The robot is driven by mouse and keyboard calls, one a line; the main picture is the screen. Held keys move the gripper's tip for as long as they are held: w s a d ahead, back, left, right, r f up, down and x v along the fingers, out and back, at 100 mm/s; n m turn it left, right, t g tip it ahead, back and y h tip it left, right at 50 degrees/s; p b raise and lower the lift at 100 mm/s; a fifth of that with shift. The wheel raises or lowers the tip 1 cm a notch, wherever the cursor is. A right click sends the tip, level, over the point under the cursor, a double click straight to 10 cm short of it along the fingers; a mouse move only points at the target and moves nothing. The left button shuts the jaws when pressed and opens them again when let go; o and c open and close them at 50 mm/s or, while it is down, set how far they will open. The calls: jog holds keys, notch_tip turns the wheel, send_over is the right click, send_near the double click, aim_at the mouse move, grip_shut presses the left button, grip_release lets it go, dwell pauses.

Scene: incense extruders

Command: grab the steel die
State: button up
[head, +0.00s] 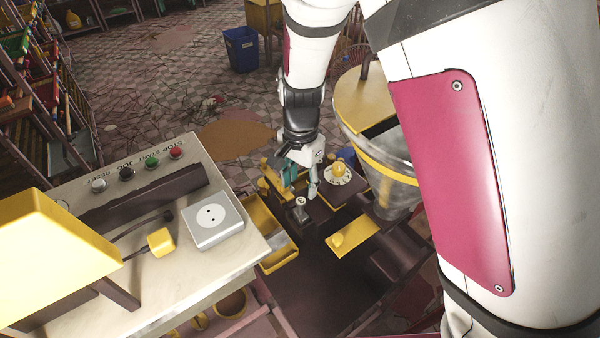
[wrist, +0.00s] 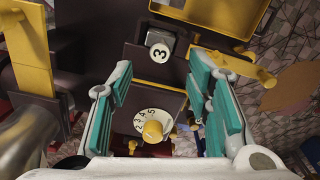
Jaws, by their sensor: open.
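The steel die appears to be the small grey metal piece with a round white face marked 3 (wrist: 160,44). It sits on a dark machine part, beyond my fingertips in the wrist view. It also shows in the head view as a small grey piece (head: 300,209), just below my gripper (head: 301,180). In the wrist view my gripper (wrist: 160,78) is open, with teal pads on either side and nothing between them. The die lies between the lines of the two fingers, apart from both.
A white numbered dial with a yellow knob (wrist: 152,130) lies under the gripper's near part. A yellow tray (head: 283,258) is beside the die. A clear hopper with yellow bands (head: 385,165) stands close on the right. A control bench (head: 150,285) fills the left.

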aim_at(301, 201)
jog(key=shift+f, duration=4)
jog(key=shift+c, duration=0.6)
grip_shut()
